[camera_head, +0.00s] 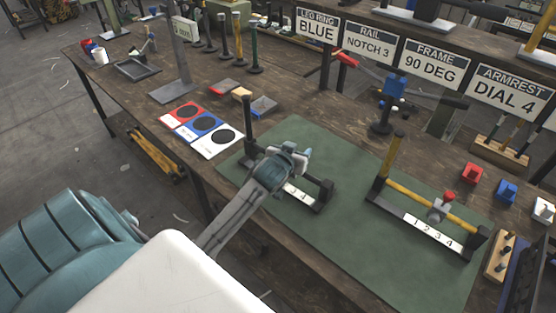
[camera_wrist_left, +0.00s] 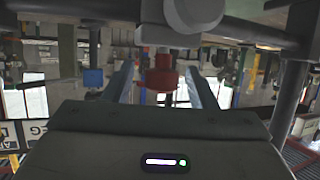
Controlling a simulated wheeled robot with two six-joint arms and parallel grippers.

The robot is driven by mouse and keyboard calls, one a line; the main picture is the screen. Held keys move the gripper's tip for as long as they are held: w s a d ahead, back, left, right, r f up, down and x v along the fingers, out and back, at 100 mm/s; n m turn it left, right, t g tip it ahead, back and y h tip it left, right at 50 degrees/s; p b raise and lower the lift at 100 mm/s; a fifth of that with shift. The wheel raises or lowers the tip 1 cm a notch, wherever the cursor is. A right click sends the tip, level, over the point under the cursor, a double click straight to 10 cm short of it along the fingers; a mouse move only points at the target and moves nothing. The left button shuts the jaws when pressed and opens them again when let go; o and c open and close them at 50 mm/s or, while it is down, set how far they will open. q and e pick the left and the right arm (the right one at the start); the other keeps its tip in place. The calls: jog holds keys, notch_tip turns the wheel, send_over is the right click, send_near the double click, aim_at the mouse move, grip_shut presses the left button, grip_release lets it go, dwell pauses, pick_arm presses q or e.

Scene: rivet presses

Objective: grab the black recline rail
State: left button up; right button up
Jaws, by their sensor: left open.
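My left gripper (camera_head: 298,158) hangs over the left fixture on the green mat. It is open; in the left wrist view its two fingers (camera_wrist_left: 163,88) stand apart. The black recline rail (camera_wrist_left: 258,36) crosses the top of that view, with a grey round part and a red knob (camera_wrist_left: 162,76) that appears between the fingers. I cannot tell whether the fingers touch anything. In the head view my gripper hides most of the black rail; the fixture's black post (camera_head: 249,128) and numbered base (camera_head: 299,195) show. My right gripper is not in view.
A yellow rail (camera_head: 462,221) with a grey slider and red knob stands on a second fixture to the right. The green mat (camera_head: 345,240) is clear between them. Coloured cards (camera_head: 207,125) lie to the left. Signs (camera_head: 370,47) stand along the back.

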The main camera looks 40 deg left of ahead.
pick_arm(q)
grip_shut()
jog(key=shift+r, duration=0.1)
